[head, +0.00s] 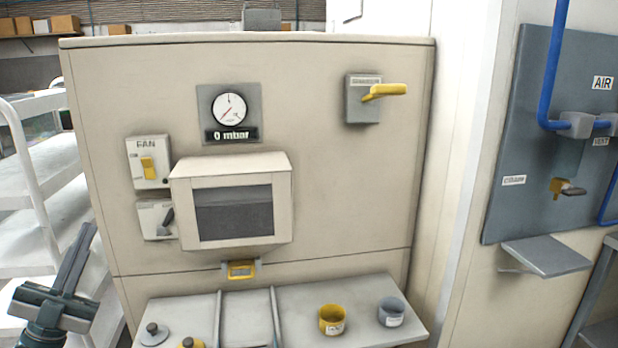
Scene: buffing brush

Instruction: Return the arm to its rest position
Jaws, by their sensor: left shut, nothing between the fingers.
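My left gripper (77,262) is at the lower left, in front of the white shelf rack. Its fingers are shut with nothing between them and point up. It is apart from the beige cabinet and touches nothing that I can see. My right gripper is not in view.
The beige cabinet (330,200) carries a gauge (229,108), a fan switch (148,163), a hooded window box (232,200) and a yellow lever (384,91). Its ledge (300,297) holds a yellow cup (332,320) and a grey cup (391,312). A white rack (45,180) stands left.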

